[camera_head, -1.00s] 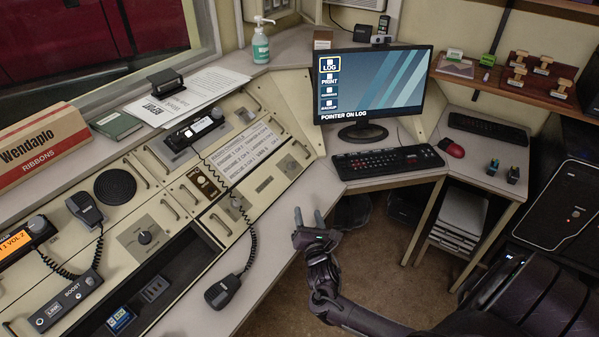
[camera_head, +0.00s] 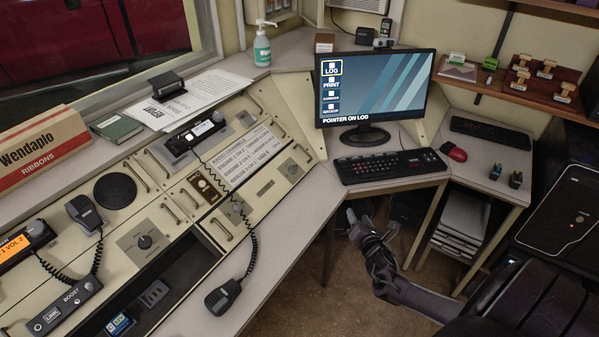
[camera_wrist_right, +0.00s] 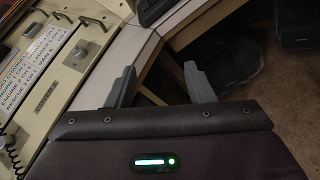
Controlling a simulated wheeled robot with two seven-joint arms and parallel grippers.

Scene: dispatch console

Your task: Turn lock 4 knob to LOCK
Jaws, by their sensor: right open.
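Several knobs sit on the sloped console, and none has a label I can read as lock 4. One dark round knob (camera_head: 145,241) is on a square grey plate at the lower left of the console. Another small knob (camera_head: 291,169) is on a plate near the console's right end, and this plate also seems to show in the right wrist view (camera_wrist_right: 80,53). Their settings are too small to read. My right gripper (camera_head: 356,217) is open and empty, right of the console and below the keyboard, touching nothing. Its two fingers (camera_wrist_right: 160,82) stand apart in the wrist view. My left gripper is not in view.
A corded handset (camera_head: 222,297) lies on the console's front ledge, its coiled cord crossing the panel. The desk with keyboard (camera_head: 390,165), monitor (camera_head: 373,90) and red mouse (camera_head: 453,151) is beyond my right gripper. Open floor lies right of the ledge.

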